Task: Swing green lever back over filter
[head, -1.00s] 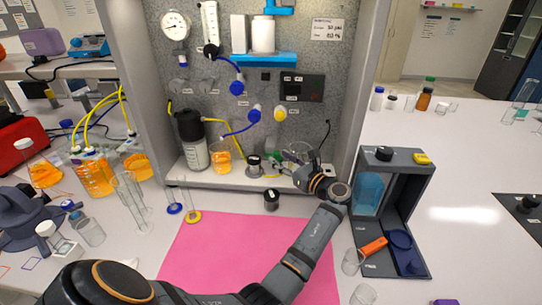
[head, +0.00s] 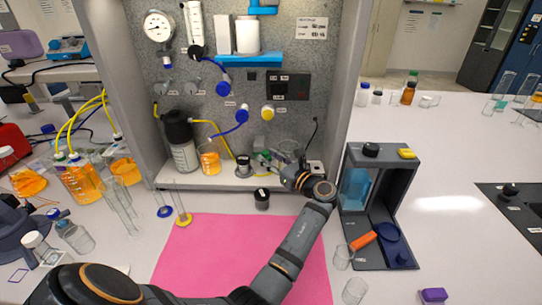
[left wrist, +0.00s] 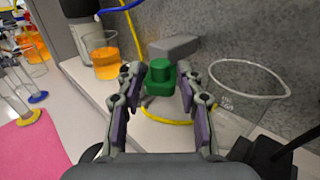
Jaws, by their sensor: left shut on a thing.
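The green lever (left wrist: 160,77) shows in the left wrist view between the two fingers of my left gripper (left wrist: 166,98). The gripper is shut on it. A grey block (left wrist: 173,47) lies just behind the lever. In the head view my left gripper (head: 278,171) reaches from the right side onto the rig's shelf, and a small greenish part (head: 260,143) shows by it. The filter cannot be made out clearly, and the gripper and arm hide part of the shelf. My right gripper is not in view.
A beaker of orange liquid (head: 209,158) and a dark-topped bottle (head: 180,140) stand left on the shelf. A clear glass vessel (left wrist: 247,82) is close to the right finger. The rig's back panel (head: 200,105) is close behind. The pink mat (head: 210,255) is mostly clear.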

